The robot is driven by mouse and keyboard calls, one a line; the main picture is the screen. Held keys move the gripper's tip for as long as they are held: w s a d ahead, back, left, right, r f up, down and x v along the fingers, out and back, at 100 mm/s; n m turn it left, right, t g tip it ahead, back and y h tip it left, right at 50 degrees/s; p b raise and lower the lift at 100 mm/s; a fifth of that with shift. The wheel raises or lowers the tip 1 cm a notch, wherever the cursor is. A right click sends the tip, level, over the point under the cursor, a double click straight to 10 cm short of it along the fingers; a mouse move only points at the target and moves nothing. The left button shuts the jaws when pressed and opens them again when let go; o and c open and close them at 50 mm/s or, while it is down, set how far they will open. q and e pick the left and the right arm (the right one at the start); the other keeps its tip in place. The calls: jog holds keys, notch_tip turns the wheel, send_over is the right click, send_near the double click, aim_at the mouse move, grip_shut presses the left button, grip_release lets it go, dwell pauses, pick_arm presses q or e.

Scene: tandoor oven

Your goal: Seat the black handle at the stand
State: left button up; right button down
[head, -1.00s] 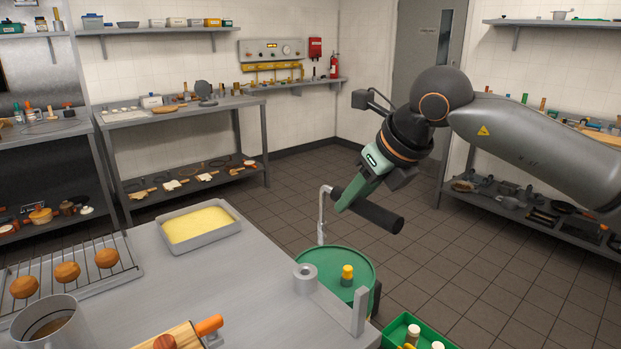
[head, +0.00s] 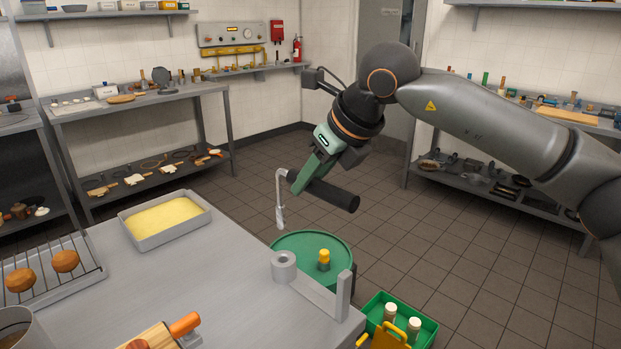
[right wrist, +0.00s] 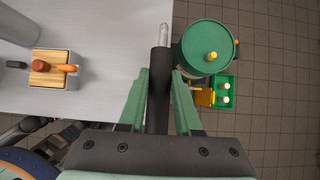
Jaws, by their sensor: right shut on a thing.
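My right gripper (head: 318,172) is shut on the black handle (head: 335,195), which is held in the air. A thin bent metal rod (head: 280,200) extends from the handle's far end and hangs down. The wrist view shows the handle (right wrist: 157,95) between the two green fingers (right wrist: 157,97). The stand (head: 310,287) is at the table's right edge, with a grey ring at one end and an upright plate at the other. The handle is above the stand and apart from it. I cannot make out the stand in the wrist view. My left gripper is not in view.
A green drum (head: 335,245) with a yellow knob stands just behind the stand. A green crate (head: 425,330) with bottles is right of the table. A tray of yellow food (head: 165,220) and a rack with round buns (head: 65,262) are on the table. The table's middle is clear.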

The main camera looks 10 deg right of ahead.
jog(key=shift+f+b, duration=0.35)
jog(key=shift+f, duration=0.4)
pick_arm(q)
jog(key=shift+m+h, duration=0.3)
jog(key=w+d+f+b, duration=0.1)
jog(key=b, duration=0.1)
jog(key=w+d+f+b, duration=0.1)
jog(key=b, duration=0.1)
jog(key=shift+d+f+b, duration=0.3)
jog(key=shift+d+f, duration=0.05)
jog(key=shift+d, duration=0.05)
pick_arm(e)
notch_tip(320, 180, down, 5)
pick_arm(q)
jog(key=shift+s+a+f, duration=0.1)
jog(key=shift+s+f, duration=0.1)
